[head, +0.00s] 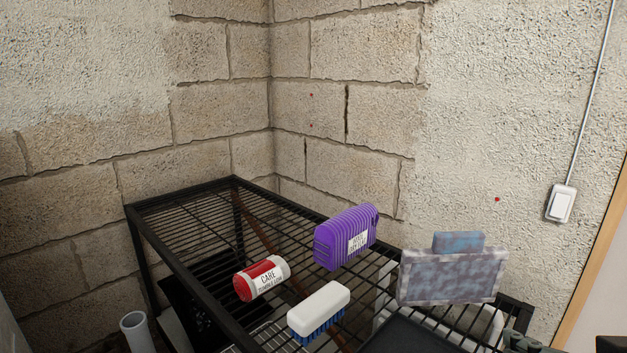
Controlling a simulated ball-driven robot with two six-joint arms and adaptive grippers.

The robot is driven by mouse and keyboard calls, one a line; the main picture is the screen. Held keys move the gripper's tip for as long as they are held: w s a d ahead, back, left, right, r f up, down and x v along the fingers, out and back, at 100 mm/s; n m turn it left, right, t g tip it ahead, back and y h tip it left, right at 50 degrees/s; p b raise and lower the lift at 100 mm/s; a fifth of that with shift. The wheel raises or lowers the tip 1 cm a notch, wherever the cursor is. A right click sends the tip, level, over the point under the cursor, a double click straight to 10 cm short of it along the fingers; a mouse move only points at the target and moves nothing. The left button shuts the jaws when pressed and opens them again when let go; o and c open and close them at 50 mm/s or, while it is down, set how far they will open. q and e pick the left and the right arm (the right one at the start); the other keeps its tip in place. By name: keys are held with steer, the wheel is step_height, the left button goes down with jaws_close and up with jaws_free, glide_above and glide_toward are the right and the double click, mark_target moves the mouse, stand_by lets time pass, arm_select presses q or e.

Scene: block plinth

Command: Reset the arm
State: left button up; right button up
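A mottled grey-blue block (452,277) stands upright on the right part of a black wire rack. A smaller blue block (458,242) shows at its top edge, apparently resting on it. My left gripper is not in view. A small dark jointed piece (522,343) at the bottom edge, near the rack's right corner, looks like part of my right gripper. It is mostly cut off, and its fingers cannot be made out.
The black wire rack (180,208) holds a purple ribbed container (338,245), a red and white can (262,279) on its side, a white brush (318,305) with blue bristles, and a dark tray (408,338). The rack's far left is clear. Block walls stand behind, with a white switch (561,204).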

steer(key=s+a+f+n+g+y, duration=0.2)
steer(key=s+a+g, duration=0.15)
steer(key=s, duration=0.35)
steer(key=s+a+f+n+g+y, duration=0.2)
steer(key=s+g, duration=0.2)
steer(key=s, duration=0.3)
step_height(320, 180, down, 28)
steer(key=s+d+g, duration=0.2)
steer(key=s+d, duration=0.1)
steer(key=s+f, duration=1.4)
steer(key=s, duration=0.3)
steer(key=shift+d+f+m+g, duration=0.25)
steer(key=shift+d+m+g, duration=0.05)
steer(key=shift+d+g, duration=0.1)
